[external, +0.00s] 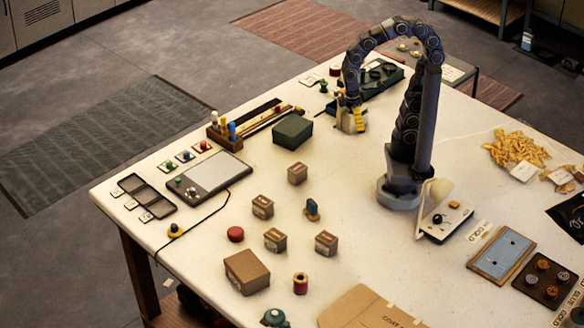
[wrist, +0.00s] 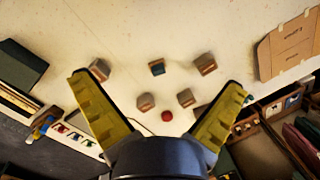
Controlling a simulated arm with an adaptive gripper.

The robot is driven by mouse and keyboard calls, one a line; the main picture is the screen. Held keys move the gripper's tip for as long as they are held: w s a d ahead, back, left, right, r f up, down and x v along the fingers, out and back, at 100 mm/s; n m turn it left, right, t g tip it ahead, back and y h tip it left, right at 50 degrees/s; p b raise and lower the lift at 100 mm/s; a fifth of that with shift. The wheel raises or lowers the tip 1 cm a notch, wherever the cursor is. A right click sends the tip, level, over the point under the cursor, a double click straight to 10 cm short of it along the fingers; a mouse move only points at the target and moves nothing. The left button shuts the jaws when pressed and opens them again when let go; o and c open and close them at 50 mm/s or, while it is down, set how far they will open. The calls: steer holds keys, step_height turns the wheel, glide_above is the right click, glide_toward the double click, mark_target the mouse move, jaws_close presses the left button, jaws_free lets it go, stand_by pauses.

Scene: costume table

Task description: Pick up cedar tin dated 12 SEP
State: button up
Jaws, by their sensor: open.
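Several small brown box-shaped tins stand apart on the pale table: one (external: 297,173) farthest back, one (external: 263,207) to its left, one (external: 275,240) and one (external: 326,243) nearer. Their pale labels are too small to read, so I cannot tell which is the cedar tin dated 12 SEP. In the wrist view tins show at left (wrist: 98,71), right (wrist: 205,64) and lower middle (wrist: 145,101) (wrist: 185,97). My gripper (external: 352,121), with yellow fingers, is beyond the tins near the back edge. In the wrist view it (wrist: 159,82) is open and empty.
A small blue upright object (external: 312,209) stands among the tins, with a red round item (external: 235,234) left of them. A larger brown box (external: 246,272) and red spool (external: 300,284) are in front. A dark green box (external: 292,131) lies between my gripper and the tins.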

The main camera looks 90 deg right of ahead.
steer(key=w+f+n+h, duration=0.1)
steer(key=w, duration=0.7)
steer(key=n+t, duration=0.2)
steer(key=n, duration=0.5)
glide_above(275, 235)
steer(key=f, duration=2)
steer(key=shift+s, duration=0.35)
steer(key=shift+a+f, duration=0.25)
steer(key=shift+f, duration=0.4)
steer(key=f, duration=0.7)
steer(key=shift+w+d, duration=0.3)
steer(key=c, duration=1.1)
